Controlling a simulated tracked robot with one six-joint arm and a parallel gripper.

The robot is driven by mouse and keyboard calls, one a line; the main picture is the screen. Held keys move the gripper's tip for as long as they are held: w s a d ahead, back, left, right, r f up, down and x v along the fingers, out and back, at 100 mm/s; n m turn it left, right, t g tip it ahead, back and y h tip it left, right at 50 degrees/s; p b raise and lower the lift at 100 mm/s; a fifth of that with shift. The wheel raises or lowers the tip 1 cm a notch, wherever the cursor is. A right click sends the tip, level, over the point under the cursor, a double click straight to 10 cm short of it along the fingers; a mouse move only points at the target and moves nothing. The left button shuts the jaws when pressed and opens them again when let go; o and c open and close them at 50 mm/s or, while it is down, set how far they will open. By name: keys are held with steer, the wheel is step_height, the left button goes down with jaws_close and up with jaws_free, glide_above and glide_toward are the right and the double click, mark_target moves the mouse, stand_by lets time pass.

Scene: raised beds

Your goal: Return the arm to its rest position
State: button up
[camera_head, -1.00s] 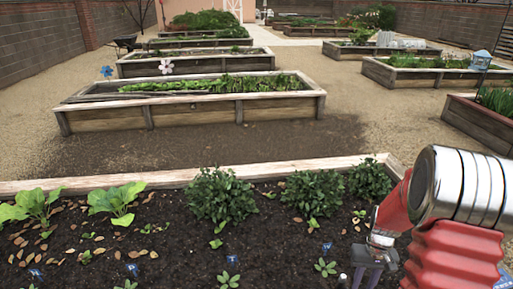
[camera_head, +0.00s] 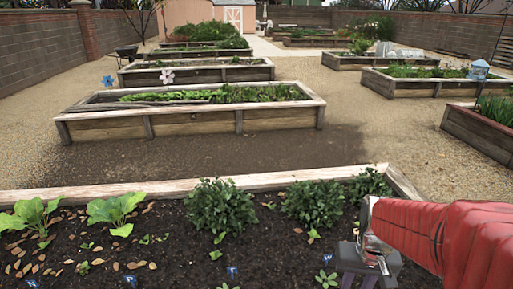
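My arm, red with ribbed sleeves, enters from the right edge. At its end my gripper (camera_head: 364,268) hangs over the near raised bed at the lower right, pointing down. Its fingers run toward the bottom edge of the picture, and the tips are not clear enough to tell open from shut. I see nothing clearly held in it. A small seedling (camera_head: 326,279) grows in the soil just left of it. The bushy green plants (camera_head: 313,200) stand behind it, apart from it.
The near bed's pale wooden rim (camera_head: 150,189) runs across behind the plants. Leafy plants (camera_head: 115,209) and small blue markers (camera_head: 232,270) are in its soil. Another bed (camera_head: 190,123) lies beyond bare ground. A bed (camera_head: 478,130) stands at the right. Gravel (camera_head: 390,125) is clear between.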

steer(key=s+a+r+n+t, duration=0.2)
steer(key=s+a+r+t, duration=0.3)
steer(key=r, duration=0.7)
steer(key=s+a, duration=0.2)
steer(key=a, duration=0.1)
steer(key=shift+s+r, duration=0.35)
steer(key=shift+r, duration=0.05)
steer(key=shift+s+a, duration=0.1)
steer(key=shift+s, duration=0.1)
